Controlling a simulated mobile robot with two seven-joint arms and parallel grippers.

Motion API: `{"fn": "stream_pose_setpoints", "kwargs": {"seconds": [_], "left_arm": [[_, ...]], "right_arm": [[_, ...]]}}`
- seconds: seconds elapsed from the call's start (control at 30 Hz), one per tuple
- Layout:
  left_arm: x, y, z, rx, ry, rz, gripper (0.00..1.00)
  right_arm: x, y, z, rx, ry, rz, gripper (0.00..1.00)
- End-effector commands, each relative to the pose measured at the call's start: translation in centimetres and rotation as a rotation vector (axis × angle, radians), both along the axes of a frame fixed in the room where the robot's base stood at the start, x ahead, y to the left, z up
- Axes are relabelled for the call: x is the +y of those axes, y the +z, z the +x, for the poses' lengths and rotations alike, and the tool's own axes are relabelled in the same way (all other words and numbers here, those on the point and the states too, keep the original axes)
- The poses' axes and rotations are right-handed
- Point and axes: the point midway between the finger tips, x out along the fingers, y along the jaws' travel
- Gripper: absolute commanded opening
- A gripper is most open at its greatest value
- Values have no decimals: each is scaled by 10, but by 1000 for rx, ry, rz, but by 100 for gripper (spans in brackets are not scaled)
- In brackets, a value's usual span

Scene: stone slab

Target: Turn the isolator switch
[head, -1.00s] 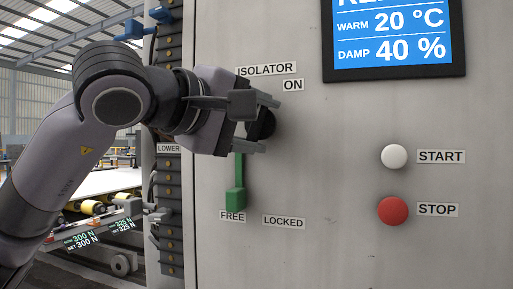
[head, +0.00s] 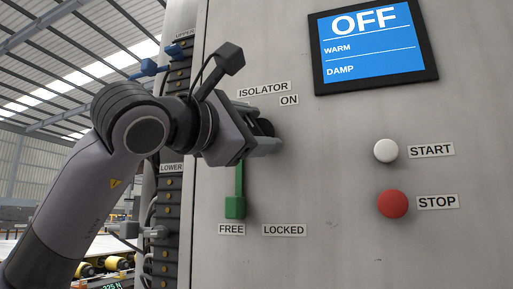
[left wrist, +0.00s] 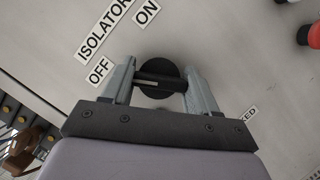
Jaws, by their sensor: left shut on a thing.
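The isolator switch is a round black knob (head: 264,128) on the grey panel, below the ISOLATOR label (head: 264,89) and the ON label (head: 289,100). My left gripper (head: 266,132) is shut on the knob, its fingers on either side of it. In the left wrist view the knob (left wrist: 158,70) shows between the two fingertips with a pale line across its bar, and an OFF label (left wrist: 100,71) shows beside it. The screen (head: 372,45) reads OFF, with nothing after WARM and DAMP. My right gripper is not in view.
A green lever (head: 236,206) hangs below the knob, above the FREE label (head: 231,230) and left of the LOCKED label (head: 284,230). A white START button (head: 386,151) and a red STOP button (head: 393,204) stand to the right. Cables and a terminal strip run down the left edge.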

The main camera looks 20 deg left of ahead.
Motion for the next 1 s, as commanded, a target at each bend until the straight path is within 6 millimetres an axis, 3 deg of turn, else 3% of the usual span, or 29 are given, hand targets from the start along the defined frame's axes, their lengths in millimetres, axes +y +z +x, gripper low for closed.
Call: {"fn": "stream_pose_setpoints", "kwargs": {"seconds": [0.33, 0.87, 0.9, 0.97, 1.0], "left_arm": [[2, -3, 2, 11, 9, -131, 28], [2, -3, 3, 15, 9, -151, 28], [2, -3, 3, 16, 8, -150, 68], [2, -4, 3, 16, 8, -150, 84], [2, -3, 2, 14, 8, -151, 84]], "right_arm": [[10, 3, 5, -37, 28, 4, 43], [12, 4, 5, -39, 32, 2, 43], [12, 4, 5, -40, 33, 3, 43], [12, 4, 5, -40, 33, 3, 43], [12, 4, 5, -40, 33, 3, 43]]}}
